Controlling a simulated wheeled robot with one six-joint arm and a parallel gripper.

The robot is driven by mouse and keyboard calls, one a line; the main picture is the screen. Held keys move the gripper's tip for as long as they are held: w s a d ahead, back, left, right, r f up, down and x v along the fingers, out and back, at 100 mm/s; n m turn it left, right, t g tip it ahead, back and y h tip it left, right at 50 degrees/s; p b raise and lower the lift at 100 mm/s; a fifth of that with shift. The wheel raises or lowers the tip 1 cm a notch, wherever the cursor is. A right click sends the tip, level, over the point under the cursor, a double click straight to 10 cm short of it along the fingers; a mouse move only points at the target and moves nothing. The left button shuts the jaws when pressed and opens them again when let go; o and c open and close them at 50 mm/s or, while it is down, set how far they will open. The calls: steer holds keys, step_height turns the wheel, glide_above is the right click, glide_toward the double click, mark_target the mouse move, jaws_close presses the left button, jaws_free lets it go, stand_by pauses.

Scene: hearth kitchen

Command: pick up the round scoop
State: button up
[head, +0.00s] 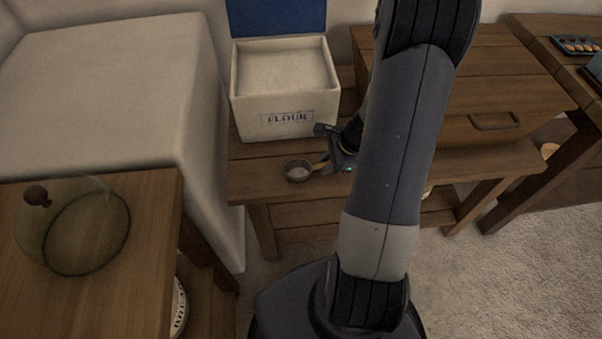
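The round scoop (298,172) lies on the wooden bench in front of the flour box, in the head view. It has a small round bowl at the left and a short handle pointing right toward my gripper. My gripper (332,149) is low over the bench, just right of the bowl and at the handle end. Its two fingers show spread apart, one higher and one lower. The handle end is close to the lower finger; I cannot tell if they touch. My arm hides part of the gripper and the bench behind it.
An open white flour box (285,121) with a blue lid stands right behind the scoop. A wooden drawer chest (480,95) is at right. A glass lid (86,240) rests on the near-left table (140,300). A pale block (110,90) fills the left.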

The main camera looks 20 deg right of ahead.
mark_target(325, 163)
steer(key=shift+w+a+f, duration=0.15)
steer(key=shift+a+f, duration=0.1)
steer(key=shift+f, duration=0.35)
steer(key=shift+c, duration=0.4)
jaws_close()
steer(key=shift+r, duration=0.15)
step_height(325, 163, up, 10)
steer(key=p, duration=0.3)
